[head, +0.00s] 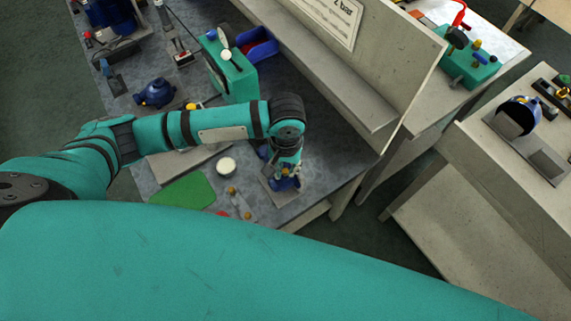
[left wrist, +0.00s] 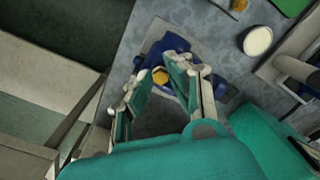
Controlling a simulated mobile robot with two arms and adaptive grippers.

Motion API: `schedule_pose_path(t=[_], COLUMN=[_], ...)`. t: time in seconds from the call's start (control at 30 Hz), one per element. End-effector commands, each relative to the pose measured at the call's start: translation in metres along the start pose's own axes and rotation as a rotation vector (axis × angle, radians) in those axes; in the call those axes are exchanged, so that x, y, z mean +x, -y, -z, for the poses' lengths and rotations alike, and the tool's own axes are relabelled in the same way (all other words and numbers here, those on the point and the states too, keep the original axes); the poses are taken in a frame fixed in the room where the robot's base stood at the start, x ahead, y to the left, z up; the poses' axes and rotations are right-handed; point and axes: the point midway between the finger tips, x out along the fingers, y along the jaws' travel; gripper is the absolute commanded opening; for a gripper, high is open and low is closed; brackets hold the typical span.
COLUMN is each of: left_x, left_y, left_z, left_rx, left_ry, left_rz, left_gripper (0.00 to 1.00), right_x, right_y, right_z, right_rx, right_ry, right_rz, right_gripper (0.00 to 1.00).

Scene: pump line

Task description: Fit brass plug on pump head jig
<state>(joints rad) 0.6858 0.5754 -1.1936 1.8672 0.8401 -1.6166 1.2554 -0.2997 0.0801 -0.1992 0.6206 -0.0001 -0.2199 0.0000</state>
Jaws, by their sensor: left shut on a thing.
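My left gripper (head: 286,172) points down over a blue pump head (head: 284,184) on a grey jig plate (head: 270,198) near the table's front edge. In the left wrist view the two fingers of the left gripper (left wrist: 158,80) stand on either side of a brass plug (left wrist: 160,75) and are shut on it. The blue pump head (left wrist: 175,45) lies right behind the plug in that view. I cannot tell whether the plug touches or sits in the pump head. My right gripper is not in view.
Small brass-coloured pieces (head: 232,190), a white round dish (head: 226,166) and a green mat (head: 183,191) lie left of the jig. A teal box (head: 232,75) and blue bin (head: 260,47) stand farther back. An upright board (head: 350,60) bounds the table's right side.

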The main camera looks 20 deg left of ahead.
Motion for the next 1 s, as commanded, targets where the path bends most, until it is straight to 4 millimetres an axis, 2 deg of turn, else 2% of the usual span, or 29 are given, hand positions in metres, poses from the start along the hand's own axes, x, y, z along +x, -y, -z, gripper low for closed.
schedule_pose_path(t=[1.0], left_x=[0.0048], left_y=[-0.0002], left_z=[0.0002], left_rx=[0.0], left_ry=[-0.001], left_rz=[0.0], left_gripper=[0.0], right_x=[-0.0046], right_y=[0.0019], right_z=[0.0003], right_rx=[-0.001], right_ry=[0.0], right_rz=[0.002], right_gripper=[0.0])
